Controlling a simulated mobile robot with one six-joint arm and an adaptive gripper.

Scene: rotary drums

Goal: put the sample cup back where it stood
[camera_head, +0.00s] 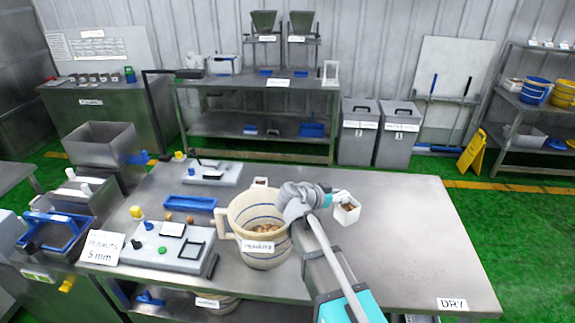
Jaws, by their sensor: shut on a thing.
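A white square-sided sample cup (347,214) with brown bits inside is at the end of my gripper (331,198), right of the big jug. My gripper is shut on the cup's near left side; its fingertips are small and partly hidden. The cup is tilted a little and looks held above the steel table (410,240); the exact height cannot be told. The cream jug (240,213) with blue stripes and a peanuts label holds peanuts and stands left of my gripper. My arm hides part of the table.
Another small white container (260,183) shows behind the jug. A blue tray (191,203), a grey control panel (160,248) and a "peanuts 5 mm" sign (102,247) are on the left. A "dry" label (452,304) lies at the front right corner.

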